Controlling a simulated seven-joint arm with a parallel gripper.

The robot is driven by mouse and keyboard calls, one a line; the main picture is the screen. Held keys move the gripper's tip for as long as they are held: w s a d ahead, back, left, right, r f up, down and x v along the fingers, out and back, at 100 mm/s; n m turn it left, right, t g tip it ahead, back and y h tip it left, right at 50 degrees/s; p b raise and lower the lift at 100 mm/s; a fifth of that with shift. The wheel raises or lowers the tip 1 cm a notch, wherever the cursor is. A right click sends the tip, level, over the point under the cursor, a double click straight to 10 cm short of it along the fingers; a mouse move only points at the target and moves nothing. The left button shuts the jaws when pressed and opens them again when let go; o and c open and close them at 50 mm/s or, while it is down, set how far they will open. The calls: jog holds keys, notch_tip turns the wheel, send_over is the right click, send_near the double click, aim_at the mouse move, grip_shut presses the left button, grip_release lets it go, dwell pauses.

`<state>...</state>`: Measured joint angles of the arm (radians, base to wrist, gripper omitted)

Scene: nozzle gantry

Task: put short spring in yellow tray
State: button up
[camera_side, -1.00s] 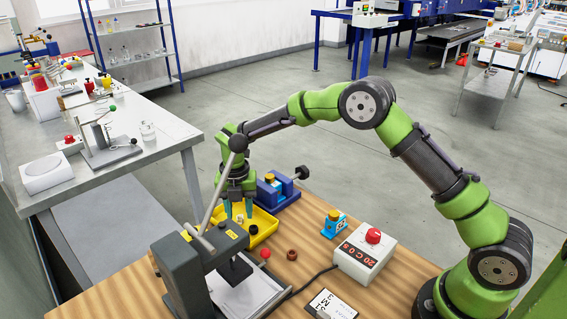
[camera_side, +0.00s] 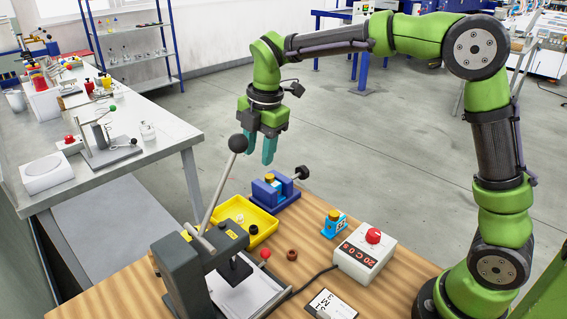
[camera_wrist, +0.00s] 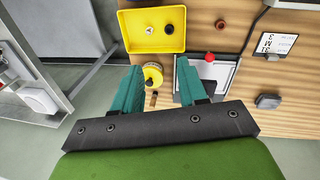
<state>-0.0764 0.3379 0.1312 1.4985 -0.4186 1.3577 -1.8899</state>
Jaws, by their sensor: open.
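The yellow tray (camera_side: 267,235) lies on the wooden table behind the press; it also shows at the top of the wrist view (camera_wrist: 128,42). Inside it are a small pale piece (camera_side: 240,218) and a small dark piece (camera_side: 252,229), apart from each other. The pale piece (camera_wrist: 149,31) and the dark piece (camera_wrist: 169,29) also show in the wrist view. They are too small to tell which is the short spring. My gripper (camera_side: 262,160) is open and empty, high above the tray, with its teal fingers pointing down. The fingers (camera_wrist: 157,88) stand apart in the wrist view.
The grey press (camera_side: 180,270) with its raised lever stands in front of the tray. A blue fixture (camera_side: 275,192) stands behind it. A brown ring (camera_side: 291,254), a small blue block (camera_side: 334,224) and a control box (camera_side: 364,255) are to the right.

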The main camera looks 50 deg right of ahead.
jog(key=s+d+r+m+t, duration=0.1)
jog(key=s+d+m+t, duration=0.1)
jog(key=s+m, duration=0.9)
jog(key=s+d+r+m+t+y, duration=0.1)
jog(key=s+d+m+t, duration=0.2)
jog(key=s+m, duration=0.8)
jog(key=shift+s+r+m+y, duration=0.15)
jog(key=shift+r+m+y, duration=0.15)
jog(key=shift+m, duration=0.6)
jog(key=shift+d, duration=0.1)
